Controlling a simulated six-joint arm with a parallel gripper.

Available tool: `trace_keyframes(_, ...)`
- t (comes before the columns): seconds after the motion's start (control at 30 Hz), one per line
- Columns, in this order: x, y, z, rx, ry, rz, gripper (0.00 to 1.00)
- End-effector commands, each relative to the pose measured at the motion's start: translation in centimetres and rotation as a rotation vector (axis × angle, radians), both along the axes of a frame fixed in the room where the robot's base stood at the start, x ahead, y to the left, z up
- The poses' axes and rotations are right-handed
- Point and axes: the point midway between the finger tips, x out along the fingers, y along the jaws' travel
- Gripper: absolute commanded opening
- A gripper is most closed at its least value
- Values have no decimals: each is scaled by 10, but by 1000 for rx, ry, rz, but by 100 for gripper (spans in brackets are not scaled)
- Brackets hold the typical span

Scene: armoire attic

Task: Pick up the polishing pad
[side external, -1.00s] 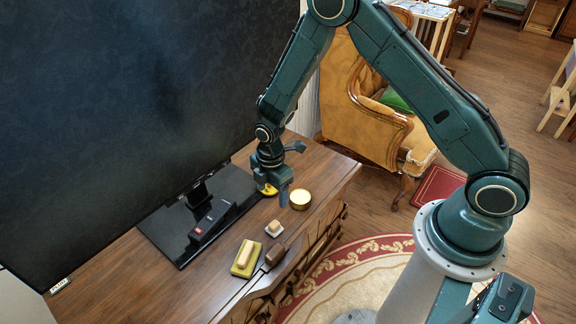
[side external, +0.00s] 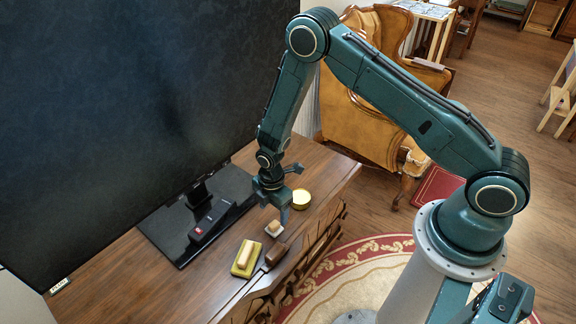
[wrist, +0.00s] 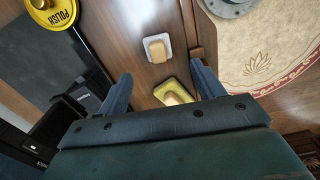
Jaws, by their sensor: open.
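Two small pads lie on the wooden cabinet top; I cannot tell for sure which is the polishing pad. One is a white pad with a tan block on it (side external: 274,229), also in the wrist view (wrist: 158,48). The other is a larger yellow pad with a tan block on it (side external: 246,258), also in the wrist view (wrist: 173,94). My gripper (side external: 273,205) is open and empty, pointing down above the cabinet, just beyond the white pad in the side view. In the wrist view my two fingers (wrist: 160,73) stand apart with both pads showing between them.
A yellow tin (side external: 301,199) stands right of my gripper. A yellow lid marked POLISH (wrist: 50,12) lies at the wrist view's top left. A dark brown piece (side external: 276,254) sits by the front edge. A large screen's black base (side external: 180,250) bears small dark objects (side external: 212,215).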

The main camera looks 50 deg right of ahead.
Motion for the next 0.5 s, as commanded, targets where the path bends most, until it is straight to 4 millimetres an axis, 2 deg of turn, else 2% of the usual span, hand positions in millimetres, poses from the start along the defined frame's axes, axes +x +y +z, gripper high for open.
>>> trace_keyframes(0.2, 0, 0, -22, 0, 1, 0, 67)
trace_keyframes(0.5, 0, 0, -27, 0, 0, 0, 67)
